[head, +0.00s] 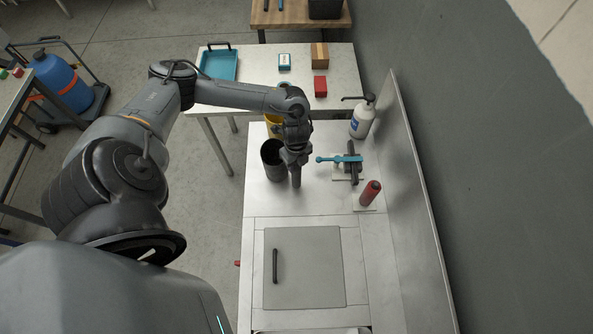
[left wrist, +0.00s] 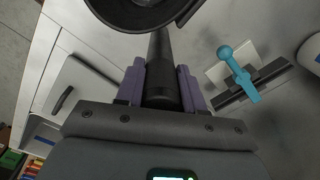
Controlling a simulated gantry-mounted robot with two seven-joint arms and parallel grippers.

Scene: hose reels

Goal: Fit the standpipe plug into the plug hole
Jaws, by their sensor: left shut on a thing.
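My left gripper (head: 296,166) points down over the steel worktop. In the left wrist view its purple fingers (left wrist: 161,88) are shut on a dark grey cylinder, which I take to be the standpipe plug (left wrist: 160,52). In the head view the plug (head: 296,180) shows as a short dark cylinder below the fingers. It looks upright, just right of an open black cylindrical container (head: 272,160). I cannot tell whether it touches the worktop. I cannot make out the plug hole. My right gripper is not in view.
A teal-handled valve (head: 340,159) and a red cylinder (head: 370,193) stand to the right, near the wall. A pump bottle (head: 362,120) is behind them. A yellow container (head: 273,125) stands behind the black one. A flat cover with a handle (head: 310,270) lies in front.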

